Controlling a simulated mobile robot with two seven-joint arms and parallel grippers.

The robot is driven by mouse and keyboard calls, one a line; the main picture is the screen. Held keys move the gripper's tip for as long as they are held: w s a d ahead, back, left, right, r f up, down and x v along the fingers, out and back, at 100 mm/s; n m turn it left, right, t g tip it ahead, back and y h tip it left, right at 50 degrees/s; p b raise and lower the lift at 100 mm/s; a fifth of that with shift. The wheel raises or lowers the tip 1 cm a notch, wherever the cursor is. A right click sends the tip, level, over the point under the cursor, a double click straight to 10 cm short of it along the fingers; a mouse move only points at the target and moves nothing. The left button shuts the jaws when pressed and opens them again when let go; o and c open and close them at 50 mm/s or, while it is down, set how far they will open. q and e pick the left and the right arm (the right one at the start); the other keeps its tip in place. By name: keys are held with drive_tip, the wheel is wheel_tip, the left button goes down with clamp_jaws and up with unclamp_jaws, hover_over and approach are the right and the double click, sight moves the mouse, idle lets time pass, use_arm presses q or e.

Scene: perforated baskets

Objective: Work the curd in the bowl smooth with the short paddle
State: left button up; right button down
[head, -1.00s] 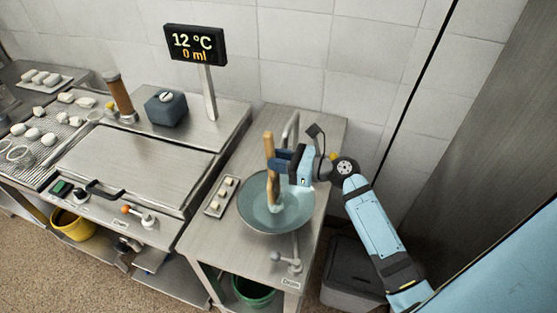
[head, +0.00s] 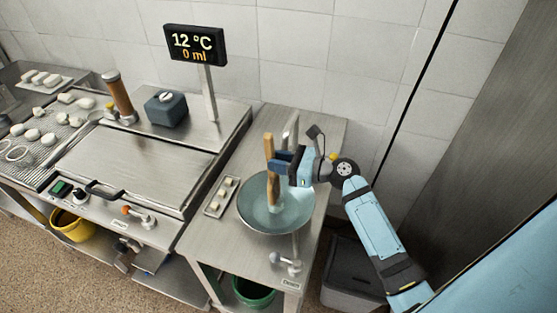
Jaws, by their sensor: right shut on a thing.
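A blue-green bowl (head: 262,221) stands on the narrow steel counter at the centre. My right gripper (head: 277,163) is over the bowl, shut on the short wooden paddle (head: 270,158), which stands nearly upright. The paddle's lower end reaches down into the bowl. Pale matter shows around the paddle's foot; I cannot tell how smooth the curd is. My left gripper does not show.
A small tray (head: 212,208) with pale pieces lies left of the bowl. A tap (head: 291,130) stands behind it and a drain valve (head: 286,264) in front. A display (head: 194,46) reads 12 °C, 0 ml. A closed steel lid (head: 135,165) is at left.

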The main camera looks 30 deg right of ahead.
drive_tip(key=shift+f, duration=0.15)
drive_tip(key=shift+d, duration=0.1)
drive_tip(key=shift+w+d, duration=0.3)
drive_tip(key=shift+d, duration=0.05)
drive_tip(key=shift+s+a+p, duration=0.1)
drive_tip(key=shift+p, duration=0.25)
drive_tip(key=shift+s+a+p, duration=0.55)
drive_tip(key=shift+a+p, duration=0.05)
drive_tip(key=shift+p, duration=0.35)
drive_tip(key=shift+s+a+p, duration=0.5)
drive_tip(key=shift+s+a, duration=0.15)
drive_tip(key=shift+a, duration=0.05)
